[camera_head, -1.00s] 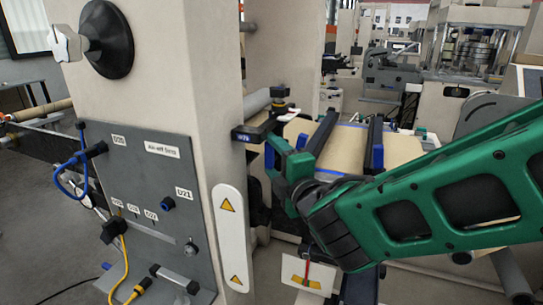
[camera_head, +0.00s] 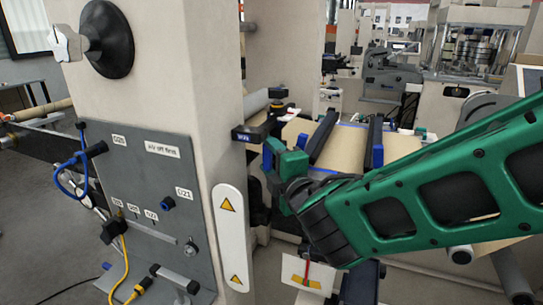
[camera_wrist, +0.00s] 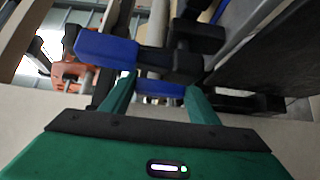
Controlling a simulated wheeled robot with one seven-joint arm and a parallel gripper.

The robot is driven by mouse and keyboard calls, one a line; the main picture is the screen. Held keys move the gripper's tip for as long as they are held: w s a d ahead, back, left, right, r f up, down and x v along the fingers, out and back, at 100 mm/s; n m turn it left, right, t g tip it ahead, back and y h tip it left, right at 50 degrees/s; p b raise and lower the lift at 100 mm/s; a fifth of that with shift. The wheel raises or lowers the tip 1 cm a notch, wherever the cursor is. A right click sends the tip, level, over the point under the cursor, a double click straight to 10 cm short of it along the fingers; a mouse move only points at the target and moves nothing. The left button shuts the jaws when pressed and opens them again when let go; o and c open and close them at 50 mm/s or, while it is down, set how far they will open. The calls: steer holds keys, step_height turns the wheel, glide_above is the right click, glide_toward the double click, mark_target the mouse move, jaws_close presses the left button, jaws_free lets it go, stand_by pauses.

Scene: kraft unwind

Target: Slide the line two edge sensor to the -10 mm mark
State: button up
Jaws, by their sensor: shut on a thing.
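My green gripper (camera_head: 274,155) reaches in beside the cream machine column at the picture's middle. In the wrist view its two fingers (camera_wrist: 162,84) are shut on a dark piece with blue parts, which I take to be the edge sensor (camera_wrist: 170,62). A blue block (camera_wrist: 107,48) sticks out to the left of it. In the head view a dark bracket (camera_head: 246,134) with a small label sits just above the gripper against the column. The gripper hides most of the sensor there. No millimetre scale or -10 mm mark is readable.
The cream column (camera_head: 180,75) stands close on the left, with a grey connector panel (camera_head: 140,200) and cables. Dark rails with blue ends (camera_head: 370,140) lie over the brown web (camera_head: 343,148) right of the gripper. A warning plate (camera_head: 305,272) is below.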

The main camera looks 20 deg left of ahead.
steer(key=shift+s, duration=0.25)
steer(key=o, duration=1.2)
steer(key=v, duration=1)
steer(key=shift+s+d, duration=0.15)
steer(key=shift+d, duration=0.1)
